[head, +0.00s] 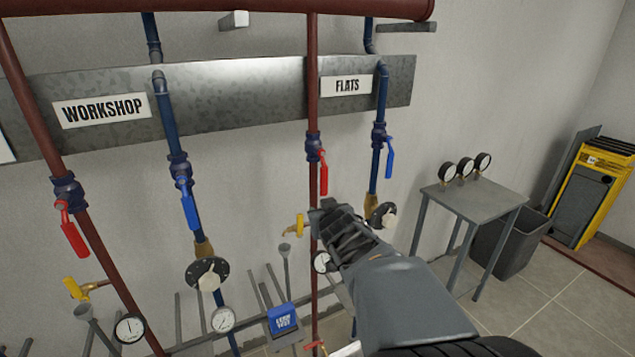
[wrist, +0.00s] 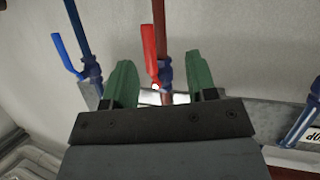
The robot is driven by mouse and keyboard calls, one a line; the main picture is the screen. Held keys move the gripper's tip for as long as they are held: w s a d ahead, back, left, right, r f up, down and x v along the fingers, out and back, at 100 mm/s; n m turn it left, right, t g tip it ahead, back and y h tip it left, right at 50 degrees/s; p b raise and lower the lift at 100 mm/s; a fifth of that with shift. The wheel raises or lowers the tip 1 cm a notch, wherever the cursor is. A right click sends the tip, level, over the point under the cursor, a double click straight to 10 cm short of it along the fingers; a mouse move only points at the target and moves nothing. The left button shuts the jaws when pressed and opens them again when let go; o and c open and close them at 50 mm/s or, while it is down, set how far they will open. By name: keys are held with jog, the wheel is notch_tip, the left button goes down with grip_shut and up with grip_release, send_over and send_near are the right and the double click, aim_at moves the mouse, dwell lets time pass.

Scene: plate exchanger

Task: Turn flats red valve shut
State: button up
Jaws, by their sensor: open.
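The flats red valve (head: 313,147) sits on the dark red pipe below the FLATS sign (head: 347,85). Its red lever (head: 323,172) hangs down along the pipe. In the head view, my gripper (head: 322,208) is just below the lever; its fingers are hard to make out there. In the wrist view, my gripper (wrist: 160,65) is open, with two green fingers apart. The red lever (wrist: 149,50) and blue valve body (wrist: 165,72) appear between them, the lever nearer the left finger. I cannot tell whether they touch.
A blue-levered valve (head: 389,158) is right of the red one. WORKSHOP valves with red (head: 73,232) and blue (head: 189,205) levers are at left. A yellow tap (head: 296,225) and gauge (head: 322,262) are close to my gripper. A small table (head: 475,200) stands at right.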

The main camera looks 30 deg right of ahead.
aim_at(326, 180)
jog(key=d+r+n+t+y+b, duration=0.1)
jog(key=d+r+n+t+y, duration=0.15)
jog(key=d+t, duration=0.3)
jog(key=shift+m+y, duration=0.25)
jog(key=w+d, duration=0.1)
jog(key=w, duration=0.8)
jog(key=w+d+p, duration=0.1)
jog(key=w, duration=0.3)
jog(key=shift+w+d+f, duration=0.3)
jog(key=shift+f, duration=0.05)
grip_shut()
